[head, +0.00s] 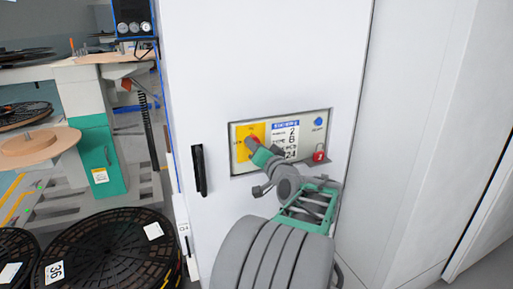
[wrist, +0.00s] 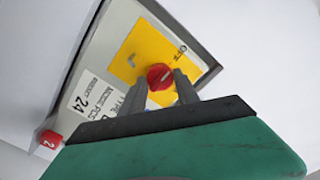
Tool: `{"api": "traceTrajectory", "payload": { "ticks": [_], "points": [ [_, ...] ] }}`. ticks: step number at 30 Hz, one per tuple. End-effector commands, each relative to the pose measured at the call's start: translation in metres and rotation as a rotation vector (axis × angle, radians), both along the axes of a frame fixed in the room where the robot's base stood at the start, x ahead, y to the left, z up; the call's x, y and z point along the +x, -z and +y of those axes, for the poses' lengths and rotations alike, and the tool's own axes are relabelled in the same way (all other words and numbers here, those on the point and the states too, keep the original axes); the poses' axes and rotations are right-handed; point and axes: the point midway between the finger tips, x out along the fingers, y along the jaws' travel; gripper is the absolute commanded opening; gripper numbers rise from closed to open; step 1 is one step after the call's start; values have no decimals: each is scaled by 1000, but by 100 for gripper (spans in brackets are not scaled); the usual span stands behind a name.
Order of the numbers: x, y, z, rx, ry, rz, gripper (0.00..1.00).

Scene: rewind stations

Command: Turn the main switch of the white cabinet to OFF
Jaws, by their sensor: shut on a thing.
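The white cabinet (head: 265,55) fills the middle of the head view, with a recessed grey control panel (head: 300,122) on its front. The main switch is a red rotary knob (wrist: 160,76) on a yellow plate (wrist: 148,48); OFF is printed near the plate's edge in the wrist view. My gripper (head: 255,146) is at the knob, its two grey fingers (wrist: 163,84) on either side of it and shut on it. A small pale mark shows on the knob, but I cannot tell its exact setting. In the head view the gripper hides much of the knob.
A red padlock-like tag (head: 319,154) marked 2 and a blue button (head: 318,121) are at the panel's right. A black door handle (head: 199,170) is left of the panel. Black reels (head: 105,250) lie lower left; a green-and-white machine (head: 95,110) stands behind.

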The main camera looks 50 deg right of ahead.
Motion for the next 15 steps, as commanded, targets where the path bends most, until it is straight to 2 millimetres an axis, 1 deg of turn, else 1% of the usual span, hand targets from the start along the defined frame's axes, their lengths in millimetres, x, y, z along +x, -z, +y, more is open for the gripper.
{"api": "traceTrajectory", "payload": {
  "ticks": [1, 2, 9, 10, 15],
  "points": [
    [0, 1, 0, 1, 0, 1, 0],
    [0, 1, 0, 1, 0, 1, 38],
    [0, 0, 0, 0, 0, 0, 58],
    [0, 0, 0, 0, 0, 0, 59],
    [0, 0, 0, 1, 0, -1, 59]
  ]
}}
